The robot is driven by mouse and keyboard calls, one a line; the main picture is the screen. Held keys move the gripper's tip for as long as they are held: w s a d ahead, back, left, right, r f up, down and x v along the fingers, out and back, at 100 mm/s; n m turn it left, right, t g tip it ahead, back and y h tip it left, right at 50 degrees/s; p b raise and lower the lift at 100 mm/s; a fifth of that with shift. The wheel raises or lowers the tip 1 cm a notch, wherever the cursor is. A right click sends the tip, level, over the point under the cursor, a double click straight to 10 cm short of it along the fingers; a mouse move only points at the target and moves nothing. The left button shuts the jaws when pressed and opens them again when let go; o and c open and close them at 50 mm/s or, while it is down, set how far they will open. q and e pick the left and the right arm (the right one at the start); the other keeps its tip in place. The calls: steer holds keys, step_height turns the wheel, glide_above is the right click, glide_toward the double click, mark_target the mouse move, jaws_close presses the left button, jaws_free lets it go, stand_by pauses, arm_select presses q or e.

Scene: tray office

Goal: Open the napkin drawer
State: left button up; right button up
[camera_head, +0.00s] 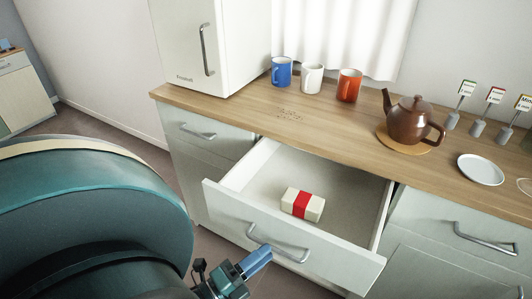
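The napkin drawer (232,213) is pulled well out of the wooden-topped counter. A cream pack with a red band (302,204), which looks like napkins, lies inside near the front panel. The drawer's metal handle (288,252) runs across the front panel. My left gripper (261,252) is at the handle's left part, its blue fingers close together and appearing shut on the bar. The fingers partly cover the bar there. My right gripper is not in view.
Closed drawers flank it at left (205,138) and right (470,232). On the counter (335,130) stand blue (282,73), white (311,79) and red (348,86) mugs, a brown teapot (408,121), a white plate (481,170) and a white cabinet (190,45).

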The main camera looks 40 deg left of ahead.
arm_select(q)
steer(key=v, duration=1.1)
steer(key=shift+s+b, duration=0.15)
steer(key=shift+b, duration=0.3)
steer(key=shift+a, duration=0.1)
